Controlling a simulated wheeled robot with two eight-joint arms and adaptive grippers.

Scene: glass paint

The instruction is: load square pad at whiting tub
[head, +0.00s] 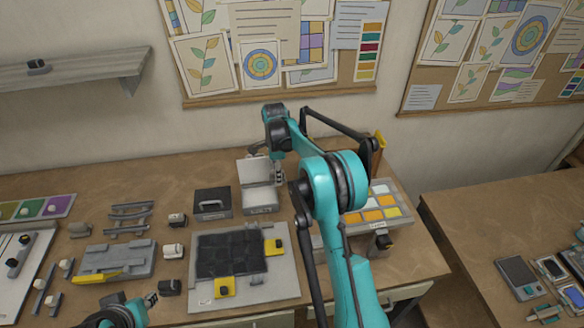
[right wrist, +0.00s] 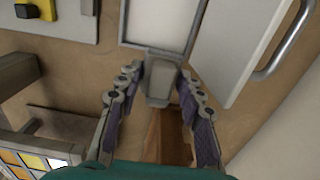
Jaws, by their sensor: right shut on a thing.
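The whiting tub (head: 259,198) stands open at the back middle of the table, its lid raised behind it. In the right wrist view the tub (right wrist: 163,22) shows its pale inside and grey rim at the top. My right gripper (head: 279,178) is over the tub's right side in the head view. In the right wrist view its fingers close on a small grey block, likely the square pad (right wrist: 161,80), at the tub's near rim; I cannot tell whether it touches the tub. My left gripper (head: 151,299) is low at the left, its fingers too small to read.
A dark leaded panel (head: 231,256) on a grey board with yellow clamps lies front middle. A dark box (head: 212,203) stands left of the tub. Small blocks (head: 172,250) lie further left. A coloured glass tray (head: 398,201) is at right, partly behind my arm.

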